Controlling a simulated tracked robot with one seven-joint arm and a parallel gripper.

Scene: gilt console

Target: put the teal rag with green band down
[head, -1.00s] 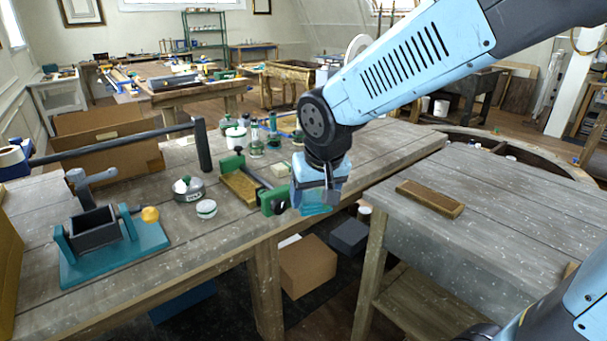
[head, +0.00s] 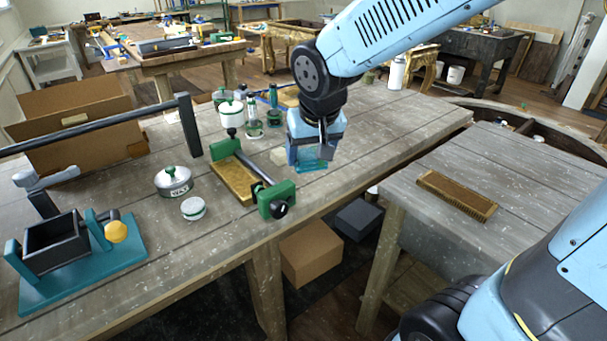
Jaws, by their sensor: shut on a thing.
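The teal rag (head: 312,165) shows just below my gripper (head: 318,155), near the front edge of the grey wooden bench (head: 345,137). My gripper points down and is shut on the rag. Only a small teal part of the rag shows; the green band is hard to make out at this size. I cannot tell whether the rag touches the bench top.
A green clamp with a brass-coloured block (head: 236,182) lies left of my gripper. A lidded tin (head: 173,181), a small white-lidded jar (head: 193,209) and a teal-based vise (head: 125,272) stand further left. A brown brush (head: 457,194) lies on the right-hand table (head: 430,225).

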